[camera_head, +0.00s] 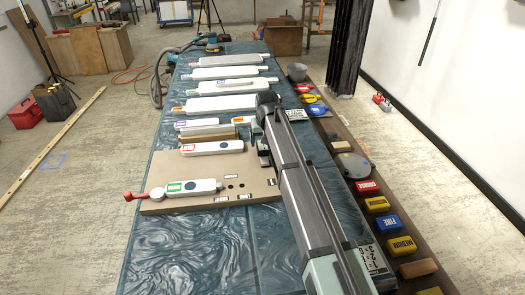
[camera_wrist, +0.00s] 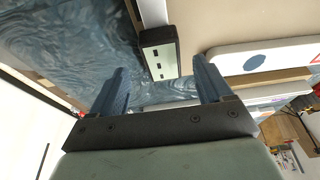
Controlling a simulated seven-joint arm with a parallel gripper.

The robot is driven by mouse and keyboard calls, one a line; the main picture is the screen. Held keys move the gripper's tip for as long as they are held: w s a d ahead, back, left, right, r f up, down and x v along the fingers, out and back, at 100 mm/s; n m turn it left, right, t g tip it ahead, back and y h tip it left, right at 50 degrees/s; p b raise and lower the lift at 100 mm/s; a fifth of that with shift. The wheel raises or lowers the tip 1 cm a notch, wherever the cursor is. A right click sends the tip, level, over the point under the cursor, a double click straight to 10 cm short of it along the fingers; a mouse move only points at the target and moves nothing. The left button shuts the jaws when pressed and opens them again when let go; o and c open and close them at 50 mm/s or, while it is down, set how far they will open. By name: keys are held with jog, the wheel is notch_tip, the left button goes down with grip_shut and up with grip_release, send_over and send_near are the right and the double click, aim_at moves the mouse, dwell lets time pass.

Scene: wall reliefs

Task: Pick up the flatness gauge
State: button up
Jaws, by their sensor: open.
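In the wrist view a small dark block (camera_wrist: 160,59) with a pale face and three black squares lies ahead, between the lines of my fingers; I take it for the flatness gauge, though no readable label confirms this. My gripper (camera_wrist: 161,72) is open, with its two blue fingers apart and nothing held. I cannot tell how far the fingertips are from the block. In the head view my gripper (camera_head: 259,148) is at the right edge of the brown board (camera_head: 262,188), and my arm hides much there, so the block is not clearly visible.
Several white bars (camera_head: 222,104) lie behind. Coloured blocks (camera_head: 377,204) line the right side. The blue sheet (camera_head: 190,250) is clear in front.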

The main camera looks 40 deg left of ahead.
aim_at(262, 145)
jog(key=shift+a+x, duration=0.2)
jog(key=shift+x, duration=2.1)
jog(key=shift+c, duration=0.4)
jog(key=c, duration=1.1)
